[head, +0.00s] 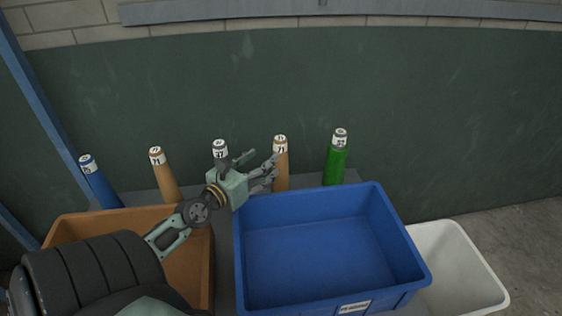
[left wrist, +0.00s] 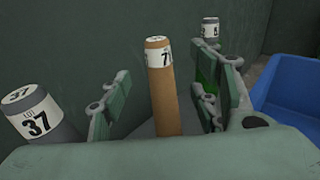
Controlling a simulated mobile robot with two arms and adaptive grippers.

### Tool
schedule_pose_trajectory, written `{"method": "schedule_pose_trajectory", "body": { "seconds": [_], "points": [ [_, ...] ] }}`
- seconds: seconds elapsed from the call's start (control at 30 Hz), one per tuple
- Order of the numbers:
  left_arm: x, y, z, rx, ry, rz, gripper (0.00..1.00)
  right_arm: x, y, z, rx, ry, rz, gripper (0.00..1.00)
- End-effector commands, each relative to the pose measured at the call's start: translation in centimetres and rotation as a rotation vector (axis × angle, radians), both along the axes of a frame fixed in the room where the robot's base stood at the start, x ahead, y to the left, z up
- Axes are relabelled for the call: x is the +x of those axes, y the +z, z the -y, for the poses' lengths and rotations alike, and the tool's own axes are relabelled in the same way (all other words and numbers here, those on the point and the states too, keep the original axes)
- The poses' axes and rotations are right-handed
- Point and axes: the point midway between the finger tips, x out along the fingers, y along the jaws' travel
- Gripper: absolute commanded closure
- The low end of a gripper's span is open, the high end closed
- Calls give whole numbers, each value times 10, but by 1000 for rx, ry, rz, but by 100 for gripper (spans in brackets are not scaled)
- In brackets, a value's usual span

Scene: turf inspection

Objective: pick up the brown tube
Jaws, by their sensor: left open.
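A brown tube (head: 281,171) with a white label stands against the green wall, behind the blue bin. In the left wrist view, this brown tube (left wrist: 164,98), marked 71, stands between the fingers. My left gripper (head: 262,164) is open beside and in front of it; I cannot tell whether a finger touches it. A second brown tube (head: 166,177), also marked 71, stands further left. A grey tube (head: 220,150) stands between the two, partly hidden by my gripper; it shows as 37 in the left wrist view (left wrist: 39,117). My right gripper is not in view.
A green tube (head: 335,165) stands to the right and a blue tube (head: 100,186) at the far left. A blue bin (head: 330,306) is empty in front. An orange bin (head: 200,262) lies under my arm, and a white bin (head: 462,262) stands at the right.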

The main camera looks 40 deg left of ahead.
Motion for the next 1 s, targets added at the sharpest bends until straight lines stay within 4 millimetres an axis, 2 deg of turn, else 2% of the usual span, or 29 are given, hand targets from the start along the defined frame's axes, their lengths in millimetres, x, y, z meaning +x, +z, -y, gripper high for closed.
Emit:
{"method": "schedule_pose_trajectory", "body": {
  "seconds": [0.03, 0.17, 0.47, 0.7, 0.8, 1.0],
  "points": [
    [11, 4, -2, -1, 1, 4, 43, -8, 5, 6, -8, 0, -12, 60],
    [31, 2, -4, -3, 1, 3, 43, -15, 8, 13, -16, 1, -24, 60],
    [53, -1, -7, -4, 0, 4, 43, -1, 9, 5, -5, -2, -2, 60],
    [87, -3, -13, -5, 1, 6, 43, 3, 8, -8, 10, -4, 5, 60],
    [96, -4, -13, -5, 1, 5, 43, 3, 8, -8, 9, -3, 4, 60],
    [98, -5, -14, -5, 1, 4, 43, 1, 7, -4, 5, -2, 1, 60]
  ]
}}
